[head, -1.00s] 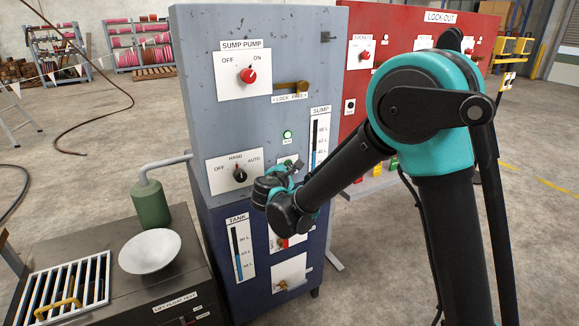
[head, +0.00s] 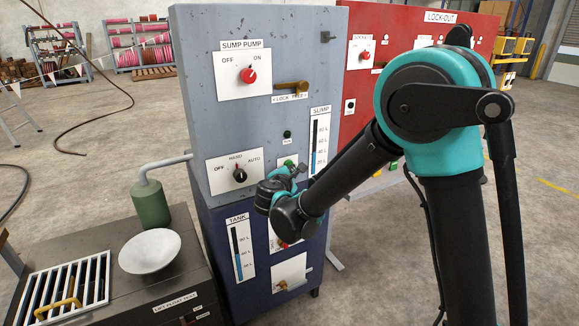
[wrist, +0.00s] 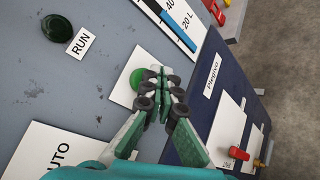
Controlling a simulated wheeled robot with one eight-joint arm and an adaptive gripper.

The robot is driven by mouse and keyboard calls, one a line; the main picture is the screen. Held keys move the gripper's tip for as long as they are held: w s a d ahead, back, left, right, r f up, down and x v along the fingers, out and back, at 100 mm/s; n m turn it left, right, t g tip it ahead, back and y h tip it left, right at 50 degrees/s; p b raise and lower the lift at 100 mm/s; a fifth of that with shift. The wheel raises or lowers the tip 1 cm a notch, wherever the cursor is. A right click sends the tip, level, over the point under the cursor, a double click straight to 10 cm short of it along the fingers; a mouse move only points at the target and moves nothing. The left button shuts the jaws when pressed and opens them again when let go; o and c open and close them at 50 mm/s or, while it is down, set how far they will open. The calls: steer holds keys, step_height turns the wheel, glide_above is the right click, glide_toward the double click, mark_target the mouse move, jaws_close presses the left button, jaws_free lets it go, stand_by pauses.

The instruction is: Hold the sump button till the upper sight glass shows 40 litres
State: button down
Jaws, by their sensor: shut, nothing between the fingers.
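A green button (head: 288,161) sits on a white plate on the grey cabinet, below the dark RUN lamp (head: 287,134). In the wrist view the button (wrist: 139,77) shows beside the fingertips, partly covered. My gripper (wrist: 160,88) is shut and empty; whether it touches the button is unclear. In the head view my gripper (head: 299,171) is just below and right of the button. The upper sight glass (head: 315,150), marked SUMP, has blue liquid in its lower part and black above. The level looks near the 40 mark, but I cannot read it exactly.
The lower TANK sight glass (head: 236,252) is on the blue lower cabinet. The OFF-HAND-AUTO knob (head: 240,175) and SUMP PUMP knob (head: 249,76) are left of my gripper. A red cabinet (head: 402,60) stands behind.

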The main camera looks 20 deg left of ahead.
steer(key=s+d, duration=0.3)
steer(key=shift+s+d, duration=0.1)
steer(key=shift+d, duration=0.25)
stand_by(0.4)
stand_by(0.4)
